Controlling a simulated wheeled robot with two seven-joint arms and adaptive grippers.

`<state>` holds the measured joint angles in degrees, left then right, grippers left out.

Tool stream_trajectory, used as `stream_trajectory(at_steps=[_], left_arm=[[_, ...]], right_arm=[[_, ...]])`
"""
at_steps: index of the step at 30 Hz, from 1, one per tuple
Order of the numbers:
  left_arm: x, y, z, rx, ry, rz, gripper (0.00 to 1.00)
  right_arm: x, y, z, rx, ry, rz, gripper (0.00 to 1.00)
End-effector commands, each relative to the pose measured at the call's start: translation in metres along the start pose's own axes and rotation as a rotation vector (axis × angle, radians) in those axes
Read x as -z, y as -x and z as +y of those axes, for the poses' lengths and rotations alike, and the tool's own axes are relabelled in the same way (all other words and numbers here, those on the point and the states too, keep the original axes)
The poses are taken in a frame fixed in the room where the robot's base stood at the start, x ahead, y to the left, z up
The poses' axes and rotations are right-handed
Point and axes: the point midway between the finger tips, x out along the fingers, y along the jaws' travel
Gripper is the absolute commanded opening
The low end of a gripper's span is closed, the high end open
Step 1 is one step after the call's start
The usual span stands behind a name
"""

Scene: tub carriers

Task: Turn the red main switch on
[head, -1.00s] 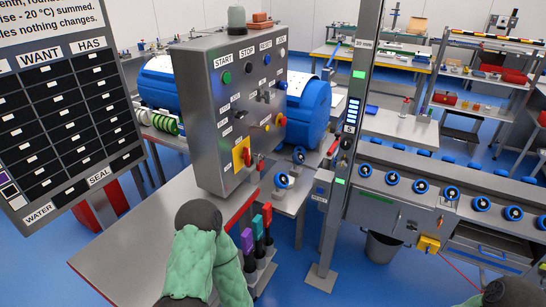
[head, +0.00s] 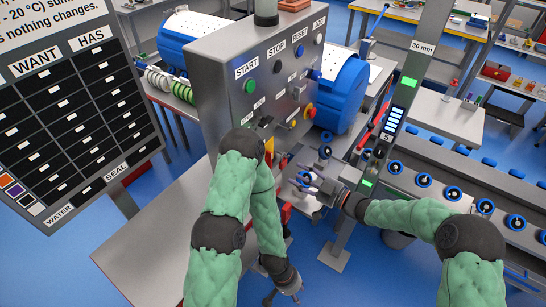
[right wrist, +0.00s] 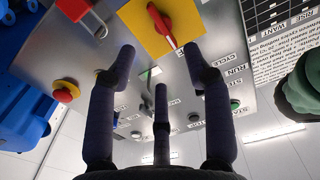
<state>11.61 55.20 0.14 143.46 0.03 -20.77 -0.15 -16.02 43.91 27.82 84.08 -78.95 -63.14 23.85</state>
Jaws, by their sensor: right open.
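The red main switch (right wrist: 163,26) is a red handle on a yellow plate (right wrist: 138,18), at the top of the right wrist view. Its handle sits slanted across the plate; I cannot read its position marks. In the head view the yellow plate is mostly hidden behind my left arm. My right gripper (head: 308,186) is open and empty in front of the panel. In the right wrist view its dark fingers (right wrist: 160,70) are spread, pointing towards the switch, with no contact visible. My left gripper (head: 284,296) hangs low beside the bench, its fingers apart and empty.
The grey control cabinet (head: 225,95) carries the green START button (head: 250,86), other knobs and a red mushroom button (right wrist: 66,91). The grey bench top (head: 150,225) is clear.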

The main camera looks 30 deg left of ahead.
Motion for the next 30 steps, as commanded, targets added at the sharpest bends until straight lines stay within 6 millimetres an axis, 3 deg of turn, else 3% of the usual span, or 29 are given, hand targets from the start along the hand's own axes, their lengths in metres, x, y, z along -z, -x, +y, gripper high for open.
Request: stream_trajectory(at_steps=[5, 18, 24, 30], left_arm=[[0.000, -0.002, -0.001, 0.000, 0.000, -0.001, 0.40], [0.000, -0.008, -0.003, 0.000, 0.000, 0.000, 0.40], [0.001, -0.009, -0.003, 0.000, 0.000, 0.000, 0.40], [0.001, -0.009, -0.003, 0.000, 0.000, 0.000, 0.40]], right_arm=[[0.000, -0.018, -0.003, 0.014, 0.007, 0.001, 0.51], [0.000, -0.090, -0.003, 0.010, 0.007, 0.001, 0.51], [0.001, -0.106, -0.003, 0.009, 0.006, 0.001, 0.51], [0.001, -0.108, -0.002, 0.008, 0.005, 0.000, 0.51]])
